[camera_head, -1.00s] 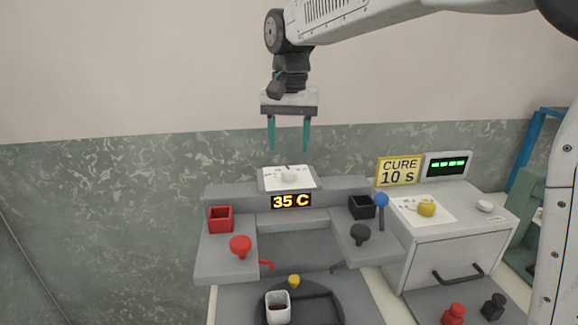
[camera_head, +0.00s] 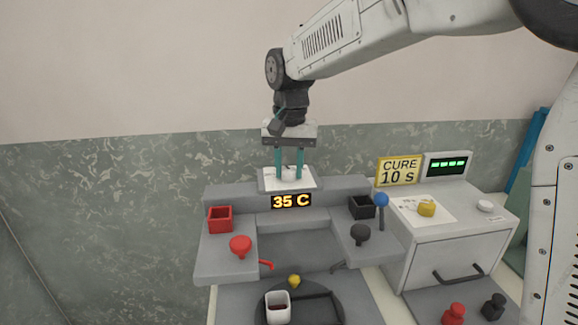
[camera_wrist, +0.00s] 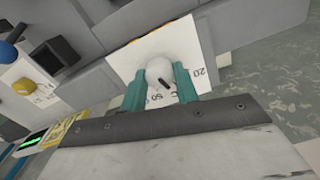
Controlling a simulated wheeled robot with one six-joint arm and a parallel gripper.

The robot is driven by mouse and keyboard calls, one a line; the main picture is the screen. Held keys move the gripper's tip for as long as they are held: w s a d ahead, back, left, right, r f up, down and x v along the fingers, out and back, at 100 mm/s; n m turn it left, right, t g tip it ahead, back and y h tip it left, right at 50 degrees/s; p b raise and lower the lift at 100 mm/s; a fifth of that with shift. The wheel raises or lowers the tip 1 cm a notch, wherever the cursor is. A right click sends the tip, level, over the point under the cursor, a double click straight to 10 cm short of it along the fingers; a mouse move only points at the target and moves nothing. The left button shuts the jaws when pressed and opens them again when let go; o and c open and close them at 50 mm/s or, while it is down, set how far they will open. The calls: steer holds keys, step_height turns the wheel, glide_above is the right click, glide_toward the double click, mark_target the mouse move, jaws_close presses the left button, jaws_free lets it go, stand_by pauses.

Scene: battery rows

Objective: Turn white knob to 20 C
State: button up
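The white knob (camera_wrist: 159,71) sits on a white dial plate (camera_wrist: 128,60) on top of the grey station. In the wrist view its dark pointer mark lies between the printed 20 and 50. The display (camera_head: 291,201) below the dial reads 35 C. My gripper (camera_head: 289,178) points down at the dial, its teal fingers on either side of the knob. In the wrist view my gripper (camera_wrist: 160,84) appears closed against the knob's sides. The fingers hide most of the knob in the head view.
A red box (camera_head: 220,219) and a black box (camera_head: 361,207) stand on the station's sides, with a red knob (camera_head: 240,245) and a black knob (camera_head: 360,234) nearby. A blue ball-topped lever (camera_head: 381,200) stands at right. A CURE 10 s sign (camera_head: 399,171) is behind.

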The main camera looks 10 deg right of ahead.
mark_target(288, 169)
steer(key=shift+n, duration=0.4)
steer(key=n, duration=0.3)
steer(key=shift+n, duration=0.3)
steer(key=shift+a+n, duration=0.1)
steer(key=shift+n, duration=2.2)
steer(key=o, duration=1)
step_height(288, 169, up, 8)
steer(key=shift+f, duration=0.1)
